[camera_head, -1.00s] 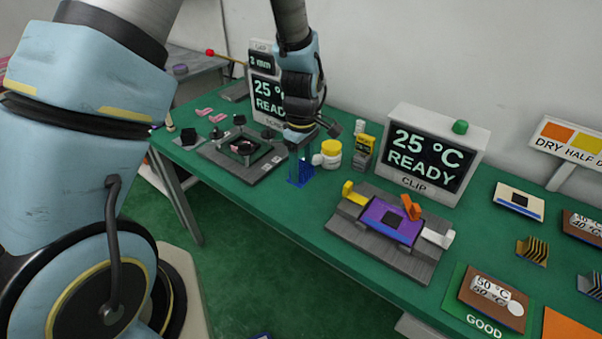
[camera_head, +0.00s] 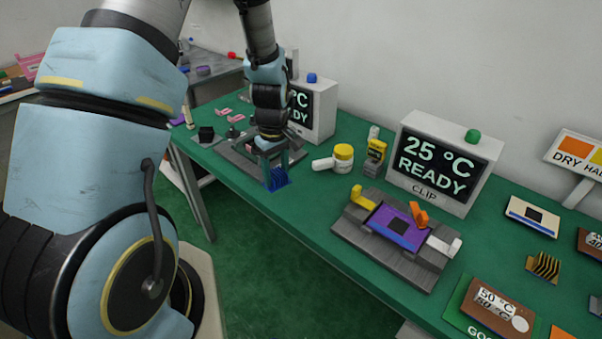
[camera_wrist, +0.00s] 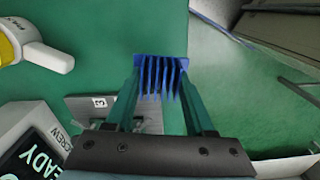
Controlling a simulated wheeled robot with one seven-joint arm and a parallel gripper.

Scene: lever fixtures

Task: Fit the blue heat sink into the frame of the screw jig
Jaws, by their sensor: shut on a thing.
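The blue heat sink (camera_head: 277,178) is held by its fins in my gripper (camera_head: 274,163), over the front part of the bench. In the wrist view the heat sink (camera_wrist: 161,75) sits between the two green fingers of my gripper (camera_wrist: 160,85), fins toward the palm. The grey screw jig (camera_head: 232,155) is on the bench to the left, behind the heat sink, partly hidden by my arm; its frame cannot be made out. In the wrist view a grey plate marked 3 (camera_wrist: 85,106) shows beyond the left finger.
The screw display (camera_head: 318,108) stands behind the jig. The clip jig (camera_head: 351,233) with a purple board is farther right. Bare green bench lies between.

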